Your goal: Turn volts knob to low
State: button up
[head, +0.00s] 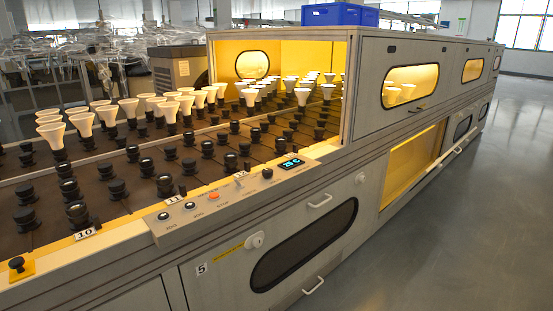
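A grey control panel (230,197) slopes along the front edge of the machine. It carries a small black knob (267,173) beside a dark display (291,163) with glowing digits. The lettering is too small to read, so I cannot tell if this is the volts knob or where it points. A round white knob (255,240) sits on the cabinet front below, by a yellow label (228,252). Another white round fitting (360,178) is farther right. My gripper is not in view.
The panel also has a toggle switch (239,177), an orange-red button (214,196) and two dark buttons. Behind it, a dark bed (120,185) holds many sockets, some with white bulbs. Handles (320,201) stick out from the cabinet front. Grey floor (470,200) is clear at right.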

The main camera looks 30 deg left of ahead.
aim_at(267, 173)
jog(key=u, duration=0.5)
jog(key=i, duration=0.95)
jog(key=u, duration=0.65)
